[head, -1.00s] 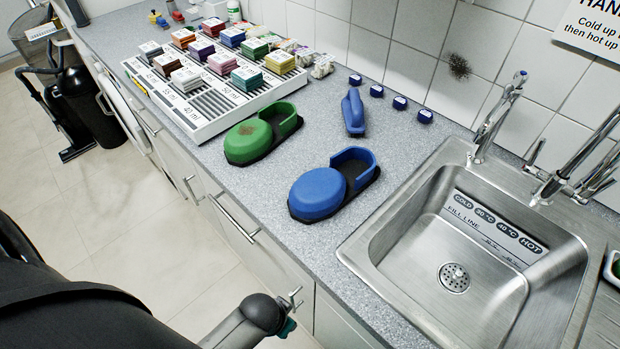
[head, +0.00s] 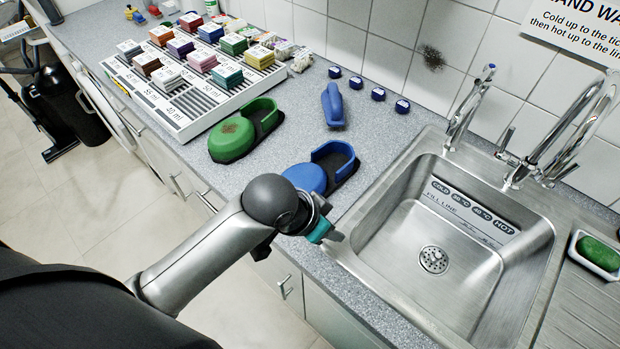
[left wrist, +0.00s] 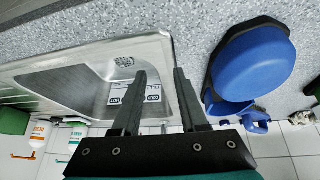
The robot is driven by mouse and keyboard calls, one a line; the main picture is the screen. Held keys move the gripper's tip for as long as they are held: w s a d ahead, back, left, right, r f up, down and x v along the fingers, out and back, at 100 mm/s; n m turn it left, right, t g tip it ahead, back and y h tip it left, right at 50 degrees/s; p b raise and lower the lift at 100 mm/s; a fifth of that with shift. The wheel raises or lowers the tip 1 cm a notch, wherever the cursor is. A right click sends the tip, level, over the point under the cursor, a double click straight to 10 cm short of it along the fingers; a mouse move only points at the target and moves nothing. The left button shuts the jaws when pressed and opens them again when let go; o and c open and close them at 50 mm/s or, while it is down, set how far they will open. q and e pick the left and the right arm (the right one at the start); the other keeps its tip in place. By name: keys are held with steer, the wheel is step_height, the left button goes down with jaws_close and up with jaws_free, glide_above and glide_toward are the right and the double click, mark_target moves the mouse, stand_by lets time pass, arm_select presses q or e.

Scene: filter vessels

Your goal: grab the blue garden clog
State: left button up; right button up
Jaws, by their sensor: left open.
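The blue garden clog (head: 309,177) sits on the grey counter between the green clog and the sink. My left arm hides part of its rounded toe in the head view. Its open heel end faces the wall. In the left wrist view the blue clog (left wrist: 258,65) is at the right, apart from the fingers. My left gripper (head: 328,234) is by the counter's front edge, on the near side of the clog. Its two fingers (left wrist: 160,75) are open with nothing between them. My right gripper is not in view.
A green clog (head: 232,138) stands left of the blue one. A blue object (head: 332,105) and several blue caps (head: 356,82) lie behind. A steel sink (head: 375,262) with taps is at the right. A white rack (head: 170,126) of coloured blocks is at the back left.

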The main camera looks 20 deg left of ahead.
arm_select(q)
steer(key=shift+m, duration=0.7)
steer(key=w+r, duration=0.1)
steer(key=w, duration=0.1)
steer(key=w+r, duration=0.1)
steer(key=w, duration=0.1)
steer(key=shift+w+d+r, duration=0.1)
steer(key=shift+d+r, duration=0.05)
steer(key=shift+r, duration=0.15)
steer(key=w+a+r, duration=0.2)
steer(key=w, duration=0.1)
steer(key=n+y, duration=0.1)
steer(key=n, duration=0.1)
glide_toward(314, 152)
steer(key=shift+g, duration=0.4)
steer(key=x, duration=0.5)
steer(key=shift+w+d+r+b, duration=0.15)
steer(key=shift+w+d+b, duration=0.1)
steer(key=shift+b, duration=0.15)
steer(key=shift+a+b+x, duration=0.15)
steer(key=shift+b+x, duration=0.05)
steer(key=shift+x, duration=1.1)
steer(key=shift+a+b+x, duration=0.2)
steer(key=shift+x, duration=1.1)
steer(key=shift+c, duration=0.4)
jaws_close()
